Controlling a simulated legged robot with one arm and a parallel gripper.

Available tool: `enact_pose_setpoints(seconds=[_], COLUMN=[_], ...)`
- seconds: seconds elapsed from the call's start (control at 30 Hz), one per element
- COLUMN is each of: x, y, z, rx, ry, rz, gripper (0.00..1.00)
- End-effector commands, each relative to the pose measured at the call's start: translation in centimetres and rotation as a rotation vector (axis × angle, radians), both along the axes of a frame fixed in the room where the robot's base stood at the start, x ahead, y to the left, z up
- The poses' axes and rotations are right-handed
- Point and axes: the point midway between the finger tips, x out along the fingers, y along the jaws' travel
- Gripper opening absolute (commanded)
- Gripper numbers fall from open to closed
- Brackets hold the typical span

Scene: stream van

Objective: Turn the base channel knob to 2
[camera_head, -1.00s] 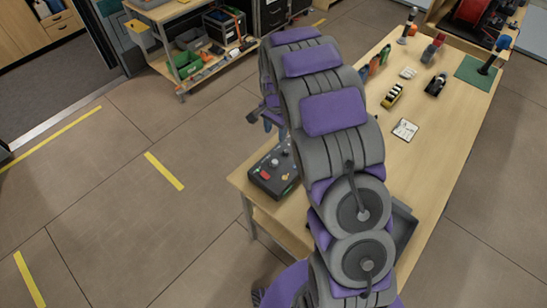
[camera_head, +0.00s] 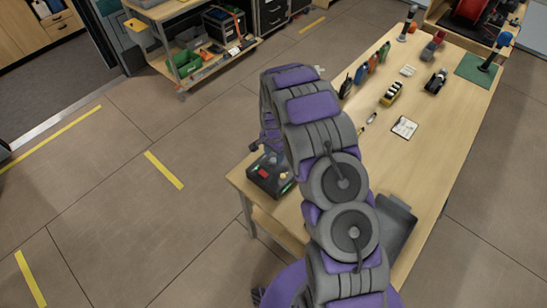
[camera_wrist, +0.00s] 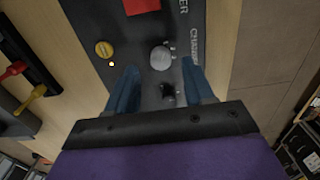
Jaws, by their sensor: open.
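The dark control box (camera_head: 284,191) sits on the near left corner of the wooden table, partly hidden by my arm. In the wrist view, its face (camera_wrist: 178,18) shows a round grey knob (camera_wrist: 161,57) with small pale marks, beside lettering that reads "CHANN" before it is cut off. Which number it points to cannot be read. My gripper (camera_wrist: 159,66) is open, with its blue fingers on either side of the line to the grey knob; contact cannot be told. A small dark knob (camera_wrist: 168,91) lies between the fingers. In the head view my gripper (camera_head: 264,146) is over the box.
A yellow knob (camera_wrist: 104,49) and a red part (camera_wrist: 142,6) are on the same panel. A grey tray (camera_head: 397,226) is on the table right of my arm. Bottles, a striped block (camera_head: 391,93) and a white card (camera_head: 404,127) lie farther back.

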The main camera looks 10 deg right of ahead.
Motion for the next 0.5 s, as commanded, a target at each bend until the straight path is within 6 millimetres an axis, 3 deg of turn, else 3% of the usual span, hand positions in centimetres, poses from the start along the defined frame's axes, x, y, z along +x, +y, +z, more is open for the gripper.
enact_pose_setpoints(seconds=[0.2, 0.5], x=[0.0, 0.0], y=[0.2, 0.1], z=[-2.1, -2.5], rx=[-0.001, -0.001], ry=[0.0, 0.0], rz=[0.001, 0.001], gripper=[0.53, 0.53])
